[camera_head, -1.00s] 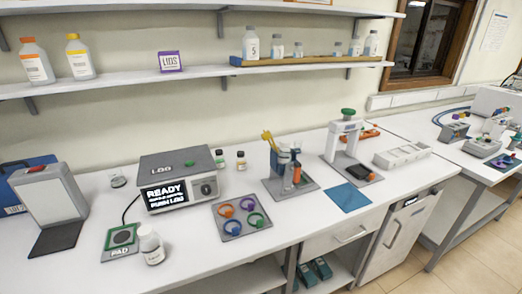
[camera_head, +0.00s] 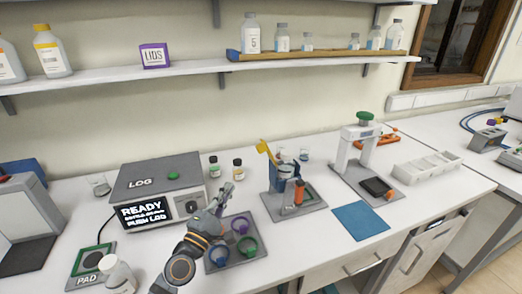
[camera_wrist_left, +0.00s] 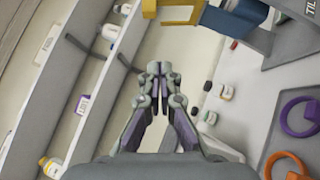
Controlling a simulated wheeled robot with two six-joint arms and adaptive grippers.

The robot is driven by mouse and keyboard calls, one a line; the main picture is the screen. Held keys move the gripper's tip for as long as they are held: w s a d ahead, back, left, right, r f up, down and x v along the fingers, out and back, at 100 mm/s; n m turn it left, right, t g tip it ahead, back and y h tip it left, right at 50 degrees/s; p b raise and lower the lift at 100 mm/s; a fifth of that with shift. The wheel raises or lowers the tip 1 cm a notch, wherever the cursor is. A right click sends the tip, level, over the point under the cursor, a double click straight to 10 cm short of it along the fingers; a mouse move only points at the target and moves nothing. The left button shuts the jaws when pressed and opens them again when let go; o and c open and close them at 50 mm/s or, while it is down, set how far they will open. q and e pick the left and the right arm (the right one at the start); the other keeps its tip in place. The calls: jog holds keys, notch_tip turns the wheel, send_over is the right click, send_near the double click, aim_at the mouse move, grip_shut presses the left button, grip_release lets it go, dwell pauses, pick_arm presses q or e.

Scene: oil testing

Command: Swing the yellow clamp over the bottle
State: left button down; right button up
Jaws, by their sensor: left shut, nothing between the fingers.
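The yellow clamp (camera_head: 264,147) sticks up and leftward from the top of a blue stand (camera_head: 279,178) on a grey base. A greyish, partly hidden vessel (camera_head: 288,168) sits in this stand beside an orange-topped part; I cannot tell if it is the bottle. My left gripper (camera_head: 229,188) is shut and empty, left of the stand and apart from the clamp. Its closed fingertips (camera_wrist_left: 158,70) show in the left wrist view. My right gripper is out of view.
A ring tray (camera_head: 262,250) lies below my left arm. The LOG box (camera_head: 160,178) and two small bottles (camera_head: 238,168) stand behind it. A white bottle (camera_head: 117,272) is at the front left. A blue mat (camera_head: 360,221) lies right of the stand.

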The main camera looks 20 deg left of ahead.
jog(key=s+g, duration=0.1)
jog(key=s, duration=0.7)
pick_arm(q)
jog(key=w+d+r+p, duration=0.3)
jog(key=w+d+r, duration=0.1)
jog(key=w, duration=0.6)
jog(key=shift+r+p, duration=0.35)
jog(key=shift+r, duration=0.35)
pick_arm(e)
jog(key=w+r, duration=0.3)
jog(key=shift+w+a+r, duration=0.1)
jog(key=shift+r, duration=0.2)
